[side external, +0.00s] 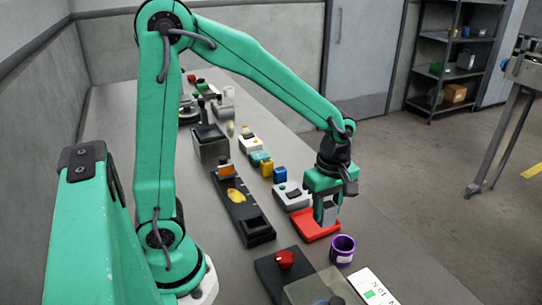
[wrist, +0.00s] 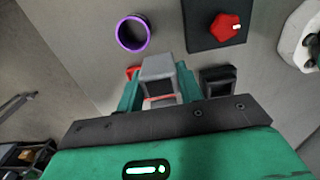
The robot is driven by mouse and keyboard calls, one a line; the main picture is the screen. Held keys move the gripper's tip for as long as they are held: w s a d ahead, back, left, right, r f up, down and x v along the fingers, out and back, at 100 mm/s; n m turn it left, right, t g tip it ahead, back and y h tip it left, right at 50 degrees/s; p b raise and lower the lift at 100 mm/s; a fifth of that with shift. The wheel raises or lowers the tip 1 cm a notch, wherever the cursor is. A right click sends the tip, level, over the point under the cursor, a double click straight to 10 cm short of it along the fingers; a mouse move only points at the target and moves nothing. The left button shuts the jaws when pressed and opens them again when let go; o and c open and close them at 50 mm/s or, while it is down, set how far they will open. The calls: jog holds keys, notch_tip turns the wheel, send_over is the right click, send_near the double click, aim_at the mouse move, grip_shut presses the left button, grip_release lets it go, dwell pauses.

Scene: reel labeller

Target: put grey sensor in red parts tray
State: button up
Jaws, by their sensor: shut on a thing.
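My gripper (side external: 326,208) is shut on the grey sensor (wrist: 158,72), a pale grey block between its two green fingers. In the side view the sensor hangs below my gripper over the red parts tray (side external: 308,229). I cannot tell whether its lower end touches the tray floor. In the wrist view only small red parts of the tray (wrist: 131,72) show beside the fingers; the rest is hidden behind the gripper and sensor.
A purple ring-shaped cup (side external: 342,248) stands close to the tray's front right. A black box with a red knob (side external: 285,259) is in front. A long black holder (side external: 258,232) lies left of the tray. A grey-white device (side external: 290,196) sits just behind it.

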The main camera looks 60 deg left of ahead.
jog(key=w+a+f, duration=0.1)
jog(key=a+f, duration=0.1)
jog(key=a, duration=0.1)
jog(key=w+a+f, duration=0.1)
jog(key=a+f, duration=0.1)
jog(key=a, duration=0.1)
jog(key=w+a+f, duration=0.2)
jog(key=a, duration=0.1)
jog(key=shift+a, duration=0.1)
jog(key=shift+f, duration=2.05)
jog(key=shift+f, duration=0.1)
jog(key=o, duration=1)
notch_tip(320, 180, up, 12)
jog(key=shift+r, duration=0.25)
